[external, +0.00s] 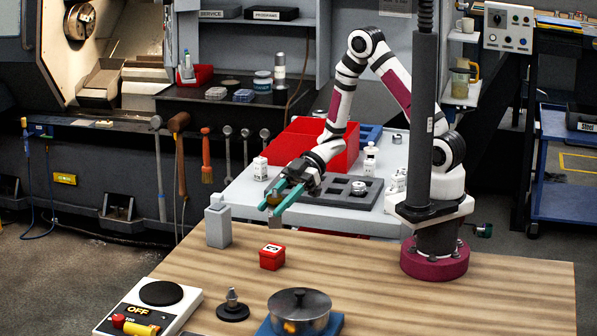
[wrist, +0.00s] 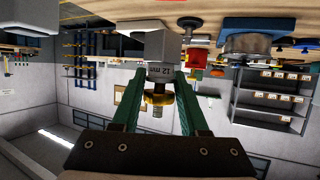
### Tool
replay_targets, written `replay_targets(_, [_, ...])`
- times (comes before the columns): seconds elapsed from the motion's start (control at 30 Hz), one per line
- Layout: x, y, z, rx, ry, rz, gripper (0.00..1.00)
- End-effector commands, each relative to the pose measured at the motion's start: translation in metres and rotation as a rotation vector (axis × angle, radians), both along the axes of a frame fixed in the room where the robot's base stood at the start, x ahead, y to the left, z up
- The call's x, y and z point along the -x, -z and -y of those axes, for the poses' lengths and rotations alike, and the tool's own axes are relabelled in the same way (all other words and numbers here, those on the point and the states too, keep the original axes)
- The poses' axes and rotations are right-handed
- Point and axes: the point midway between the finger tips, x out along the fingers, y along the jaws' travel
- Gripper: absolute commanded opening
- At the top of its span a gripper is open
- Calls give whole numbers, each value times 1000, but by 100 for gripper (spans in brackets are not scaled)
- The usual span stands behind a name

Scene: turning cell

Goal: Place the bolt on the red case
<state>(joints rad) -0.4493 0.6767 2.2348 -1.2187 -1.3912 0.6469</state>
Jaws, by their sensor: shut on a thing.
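My gripper (external: 271,209) has teal fingers and reaches out above the near table's back edge. It is shut on the bolt (external: 275,199), a small brass-coloured and dark piece, mostly covered by the fingers. In the wrist view the bolt (wrist: 157,99) sits between the green fingers of my gripper (wrist: 165,84). The red case (external: 272,257) is a small red block with a white marking, standing on the wooden table below my gripper and apart from it. It also shows in the inverted wrist view, beyond the fingers to the right, as a red case (wrist: 197,59).
A grey block with a knob (external: 217,226) stands left of the red case. A lidded pot (external: 299,308), a dark stepped part (external: 233,306) and a switch box (external: 145,312) stand in front. Behind are a dark tray (external: 325,196) and a large red bin (external: 305,151).

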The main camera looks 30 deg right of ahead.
Motion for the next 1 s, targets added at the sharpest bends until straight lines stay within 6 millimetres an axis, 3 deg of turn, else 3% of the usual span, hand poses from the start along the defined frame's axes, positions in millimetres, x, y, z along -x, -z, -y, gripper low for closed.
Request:
replay_targets(0.1, [7, 10, -11, 0, -1, 0, 0])
replay_targets(0.3, [7, 46, -12, 1, 2, -1, 0])
replay_targets(0.7, [6, 52, -12, -1, 1, 2, 0])
replay_targets(0.73, [6, 52, -12, -1, 2, 2, 49])
replay_targets(0.87, [6, 52, -12, 0, 2, 1, 72])
replay_targets(1.0, [6, 52, -12, 0, 2, 1, 74])
